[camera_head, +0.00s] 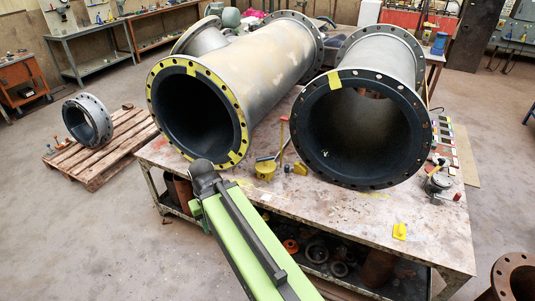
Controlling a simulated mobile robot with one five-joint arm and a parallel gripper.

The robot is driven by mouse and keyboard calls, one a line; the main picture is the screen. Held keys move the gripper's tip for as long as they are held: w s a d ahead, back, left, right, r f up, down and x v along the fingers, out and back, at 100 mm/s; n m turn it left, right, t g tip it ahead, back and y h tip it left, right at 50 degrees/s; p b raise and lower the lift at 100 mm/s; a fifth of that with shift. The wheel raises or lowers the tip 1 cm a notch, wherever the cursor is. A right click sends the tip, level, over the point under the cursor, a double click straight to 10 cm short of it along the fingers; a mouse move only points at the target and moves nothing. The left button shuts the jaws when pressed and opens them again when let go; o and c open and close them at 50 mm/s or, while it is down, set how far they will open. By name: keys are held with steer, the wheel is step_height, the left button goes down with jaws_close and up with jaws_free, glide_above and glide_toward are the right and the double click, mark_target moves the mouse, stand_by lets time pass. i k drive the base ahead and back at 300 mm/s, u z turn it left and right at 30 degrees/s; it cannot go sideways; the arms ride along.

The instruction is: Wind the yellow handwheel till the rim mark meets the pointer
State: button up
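I cannot make out a yellow handwheel, a rim mark or a pointer for certain. A small round yellow object (265,170) stands on the workbench (340,215), with a dark-handled tool beside or on it; it is too small to tell what it is. A yellow block (300,168) sits just right of it, and another yellow piece (399,231) lies near the bench's front edge. My green arm reaches up from the bottom and ends in a dark rounded part in front of the bench. No gripper fingers show.
Two large flanged pipes, one with a yellow-marked flange (240,125) and one dark-flanged (428,120), fill most of the bench. A pallet (103,150) with a flanged ring (87,120) stands left. A rusty flange (515,277) is at lower right. Floor at lower left is clear.

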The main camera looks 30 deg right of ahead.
mark_target(265, 165)
steer(key=i, duration=0.85)
steer(key=u, duration=0.05)
